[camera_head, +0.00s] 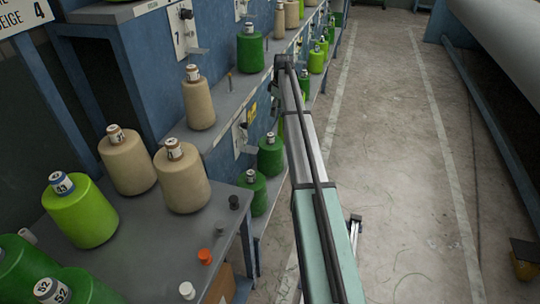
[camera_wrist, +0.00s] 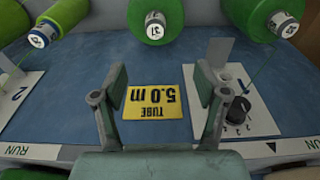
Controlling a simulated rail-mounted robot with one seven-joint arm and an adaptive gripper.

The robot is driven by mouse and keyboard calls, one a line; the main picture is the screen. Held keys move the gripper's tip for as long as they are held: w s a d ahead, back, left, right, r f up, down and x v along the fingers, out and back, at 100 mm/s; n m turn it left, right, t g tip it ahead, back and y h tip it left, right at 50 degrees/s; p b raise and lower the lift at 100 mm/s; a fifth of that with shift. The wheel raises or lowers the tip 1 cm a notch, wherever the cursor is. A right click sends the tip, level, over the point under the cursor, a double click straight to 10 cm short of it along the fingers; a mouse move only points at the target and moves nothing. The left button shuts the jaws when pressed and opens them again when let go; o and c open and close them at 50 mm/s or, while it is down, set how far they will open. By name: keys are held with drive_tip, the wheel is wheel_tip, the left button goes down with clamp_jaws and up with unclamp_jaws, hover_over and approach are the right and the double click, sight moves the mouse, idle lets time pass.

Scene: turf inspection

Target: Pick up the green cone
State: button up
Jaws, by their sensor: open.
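Several green cones are in view. In the head view a lime green cone (camera_head: 80,214) stands on the near table, and a dark green cone (camera_head: 250,50) stands on the blue frame's shelf. Two more dark green cones (camera_head: 270,157) stand low beside my arm. In the wrist view, a green cone (camera_wrist: 158,8) labelled 31 is at the top centre, beyond my gripper (camera_wrist: 163,78). Others are at top left (camera_wrist: 66,12) and top right (camera_wrist: 257,12), all cut by the edge. My gripper is open and empty, apart from them, before a blue panel.
Beige cones (camera_head: 127,162) stand on the near table (camera_head: 150,265) and shelf. A yellow "TUBE 5.0 m" label (camera_wrist: 155,92) and a white dial plate (camera_wrist: 245,105) are on the panel. The concrete aisle (camera_head: 400,150) at right is mostly clear.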

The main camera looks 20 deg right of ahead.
drive_tip(key=p, duration=0.1)
approach(271, 134)
drive_tip(key=f, duration=0.5)
drive_tip(key=shift+s+a+f, duration=0.25)
drive_tip(key=shift+f, duration=0.05)
drive_tip(key=shift+w+a+f+p, duration=0.1)
drive_tip(key=shift+w+f+p, duration=0.15)
drive_tip(key=shift+f, duration=0.45)
drive_tip(key=shift+w+a+f+p, duration=0.1)
drive_tip(key=shift+w+f+p, duration=0.15)
drive_tip(key=shift+f, duration=0.5)
drive_tip(key=shift+w+a+f+p, duration=0.1)
drive_tip(key=shift+w+f+p, duration=0.15)
drive_tip(key=shift+f, duration=0.95)
drive_tip(key=shift+r, duration=0.1)
clamp_jaws()
